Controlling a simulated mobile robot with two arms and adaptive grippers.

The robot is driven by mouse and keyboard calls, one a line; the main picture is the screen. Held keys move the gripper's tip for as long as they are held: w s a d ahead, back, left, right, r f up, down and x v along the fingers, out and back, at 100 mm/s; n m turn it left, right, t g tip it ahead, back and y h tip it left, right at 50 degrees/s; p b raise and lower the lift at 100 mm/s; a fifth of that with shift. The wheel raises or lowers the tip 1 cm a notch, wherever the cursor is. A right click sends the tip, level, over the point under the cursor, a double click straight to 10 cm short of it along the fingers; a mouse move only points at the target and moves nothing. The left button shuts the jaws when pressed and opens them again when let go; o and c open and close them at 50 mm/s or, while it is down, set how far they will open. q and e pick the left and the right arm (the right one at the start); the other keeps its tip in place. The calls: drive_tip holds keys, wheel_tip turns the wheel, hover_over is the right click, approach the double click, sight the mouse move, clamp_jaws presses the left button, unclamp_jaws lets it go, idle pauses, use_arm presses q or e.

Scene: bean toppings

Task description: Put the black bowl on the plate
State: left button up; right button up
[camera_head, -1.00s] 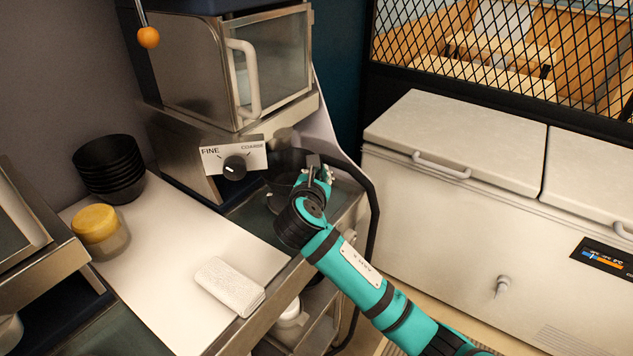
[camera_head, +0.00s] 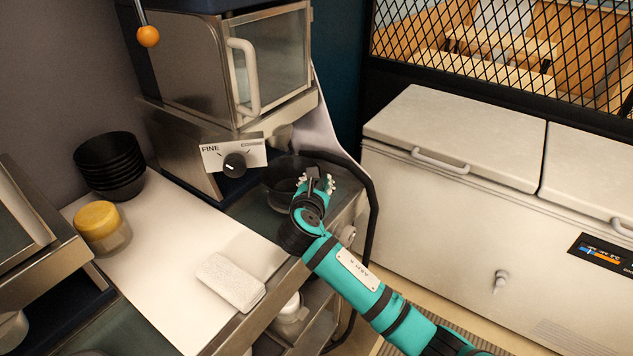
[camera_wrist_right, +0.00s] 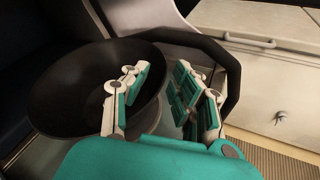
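A black bowl (camera_head: 280,178) stands under the grinder at the end of the counter; in the wrist view the bowl (camera_wrist_right: 75,85) fills the left side and looks empty. My right gripper (camera_head: 318,184) is at the bowl's right rim. In the wrist view the gripper (camera_wrist_right: 158,92) is open, with one finger over the bowl's inside and the other outside its right rim. I cannot tell whether either finger touches the bowl. No plate can be made out. My left gripper is not in view.
The grinder (camera_head: 225,70) with its dial panel rises behind the bowl. Several stacked black bowls (camera_head: 109,165), a yellow-lidded jar (camera_head: 98,222) and a folded white cloth (camera_head: 231,283) are on the white counter (camera_head: 165,270). A white chest freezer (camera_head: 450,220) stands right.

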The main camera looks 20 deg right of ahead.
drive_tip(key=shift+r, duration=0.15)
drive_tip(key=b+v, duration=0.1)
drive_tip(key=v, duration=1.1)
